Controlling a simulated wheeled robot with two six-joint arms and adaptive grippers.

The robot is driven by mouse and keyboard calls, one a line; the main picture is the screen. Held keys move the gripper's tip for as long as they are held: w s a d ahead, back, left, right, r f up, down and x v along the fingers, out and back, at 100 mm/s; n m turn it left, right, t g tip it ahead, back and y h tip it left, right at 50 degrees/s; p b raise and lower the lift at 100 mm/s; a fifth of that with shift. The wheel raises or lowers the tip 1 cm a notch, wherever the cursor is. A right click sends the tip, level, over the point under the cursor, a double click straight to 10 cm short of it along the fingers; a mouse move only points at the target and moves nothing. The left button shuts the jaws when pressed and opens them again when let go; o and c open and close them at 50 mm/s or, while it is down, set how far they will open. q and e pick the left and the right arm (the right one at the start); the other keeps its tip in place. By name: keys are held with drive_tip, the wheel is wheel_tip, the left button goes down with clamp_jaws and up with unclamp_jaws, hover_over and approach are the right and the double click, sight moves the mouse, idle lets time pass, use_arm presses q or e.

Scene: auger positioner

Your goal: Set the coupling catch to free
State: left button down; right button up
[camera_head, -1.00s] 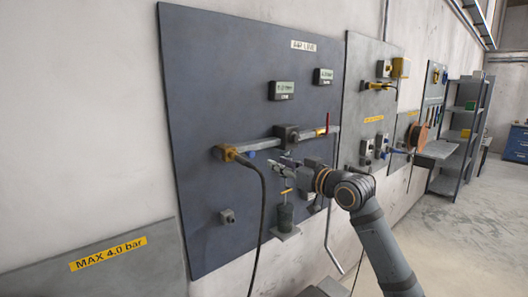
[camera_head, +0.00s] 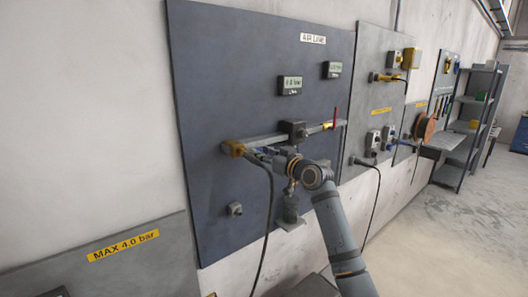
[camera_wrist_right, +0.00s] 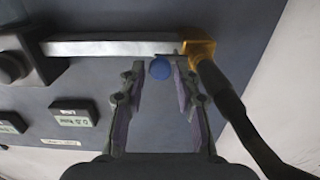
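The coupling (camera_head: 233,148) is a brass fitting at the left end of a grey pipe on the dark panel. It also shows in the right wrist view (camera_wrist_right: 201,48), with a black hose (camera_wrist_right: 232,105) running from it. A round blue knob (camera_wrist_right: 160,68), apparently the coupling catch, sits beside the brass fitting, just under the pipe. My right gripper (camera_wrist_right: 159,74) is open, its two fingertips on either side of the blue knob. I cannot tell whether they touch it. In the head view, my right gripper (camera_head: 262,154) largely hides the knob. My left gripper is not in view.
The pipe (camera_wrist_right: 110,48) runs from a dark block (camera_head: 294,130) to the coupling. A red lever (camera_head: 335,117) stands at its right end. Two displays (camera_head: 290,85) are above. The black hose (camera_head: 268,215) hangs down close to my right gripper. A small knob (camera_head: 235,209) is below.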

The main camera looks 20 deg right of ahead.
clamp_jaws()
